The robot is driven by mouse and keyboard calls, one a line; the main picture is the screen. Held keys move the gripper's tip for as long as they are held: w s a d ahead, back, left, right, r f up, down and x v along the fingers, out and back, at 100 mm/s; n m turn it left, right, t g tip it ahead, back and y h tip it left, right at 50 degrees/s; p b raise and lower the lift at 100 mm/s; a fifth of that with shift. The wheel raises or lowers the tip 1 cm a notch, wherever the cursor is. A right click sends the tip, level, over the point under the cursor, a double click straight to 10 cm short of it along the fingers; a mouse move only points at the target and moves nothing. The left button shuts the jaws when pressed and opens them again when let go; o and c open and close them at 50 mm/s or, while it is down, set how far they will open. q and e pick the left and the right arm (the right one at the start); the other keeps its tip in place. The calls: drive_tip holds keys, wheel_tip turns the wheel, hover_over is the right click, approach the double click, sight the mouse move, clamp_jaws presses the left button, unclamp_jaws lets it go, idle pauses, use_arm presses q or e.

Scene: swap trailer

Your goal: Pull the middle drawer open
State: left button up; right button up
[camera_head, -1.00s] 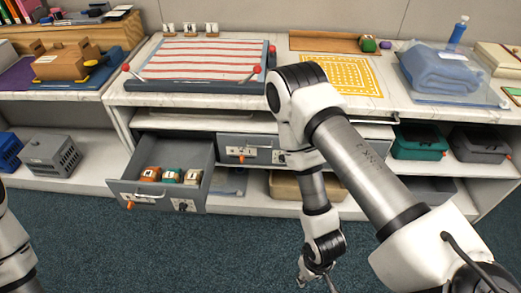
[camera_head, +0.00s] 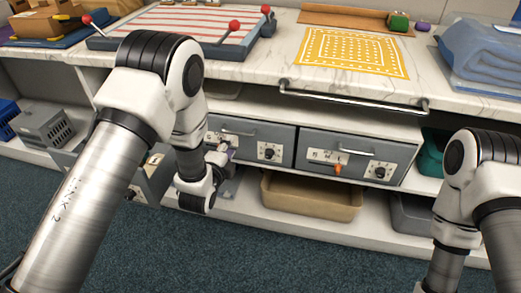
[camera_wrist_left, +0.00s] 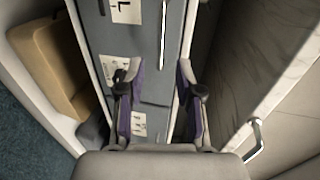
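The middle drawer (camera_head: 250,142) is grey, with a metal bar handle, a label and a dark knob on its front. It looks shut. In the head view my left gripper (camera_head: 222,157) is low in front of its left part, partly hidden by my arm. In the left wrist view the left gripper (camera_wrist_left: 160,100) is open, with its two fingers apart and nothing between them. A grey drawer front with labels and a metal handle (camera_wrist_left: 163,32) lies beyond the fingers. Whether the fingers touch it I cannot tell. My right gripper is out of view.
The left drawer (camera_head: 153,180) stands open, partly behind my left arm. The right drawer (camera_head: 358,155) is shut. A metal rail (camera_head: 350,99) runs along the counter edge above. A tan bin (camera_head: 310,197) stands on the shelf below. My right arm is at the right edge.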

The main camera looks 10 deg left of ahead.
use_arm(q)
drive_tip(key=b+x, duration=0.1)
drive_tip(key=x, duration=0.7)
drive_tip(key=shift+s, duration=0.1)
clamp_jaws()
